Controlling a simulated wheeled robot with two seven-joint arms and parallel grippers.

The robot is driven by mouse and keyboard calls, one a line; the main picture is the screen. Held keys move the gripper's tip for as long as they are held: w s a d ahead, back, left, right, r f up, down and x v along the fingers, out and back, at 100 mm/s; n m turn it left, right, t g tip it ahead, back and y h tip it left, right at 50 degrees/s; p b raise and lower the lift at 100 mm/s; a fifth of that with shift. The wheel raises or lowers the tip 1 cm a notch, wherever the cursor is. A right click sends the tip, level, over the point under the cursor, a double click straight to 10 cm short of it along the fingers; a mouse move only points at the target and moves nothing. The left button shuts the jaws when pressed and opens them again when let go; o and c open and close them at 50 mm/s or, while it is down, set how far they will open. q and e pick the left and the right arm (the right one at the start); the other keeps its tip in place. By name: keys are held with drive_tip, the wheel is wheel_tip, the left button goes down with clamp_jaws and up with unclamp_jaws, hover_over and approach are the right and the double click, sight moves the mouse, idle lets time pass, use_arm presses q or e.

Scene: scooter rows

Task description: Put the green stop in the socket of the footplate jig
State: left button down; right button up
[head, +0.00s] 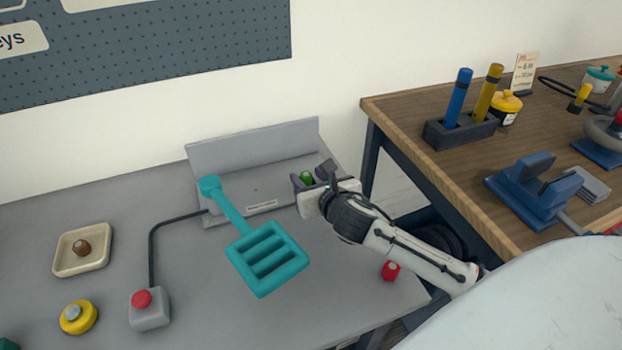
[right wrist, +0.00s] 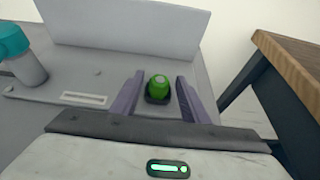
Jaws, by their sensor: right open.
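The footplate jig (head: 252,148) is a grey plate with an upright back wall, at the rear of the grey bench. It also shows in the right wrist view (right wrist: 125,32). The green stop (right wrist: 158,87) stands upright in a dark square socket (right wrist: 157,99) near the jig's right end; its lower part is hidden. My left gripper is not in view.
A teal slotted paddle (head: 267,258) on a teal post (head: 209,186) reaches over the bench in front of the jig. A red-button box (head: 149,308), a cream tray (head: 82,249) and a red piece (head: 390,270) are on the bench. A wooden table (head: 450,170) stands right.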

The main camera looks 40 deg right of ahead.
drive_tip(key=v, duration=1.2)
drive_tip(key=shift+p, duration=0.4)
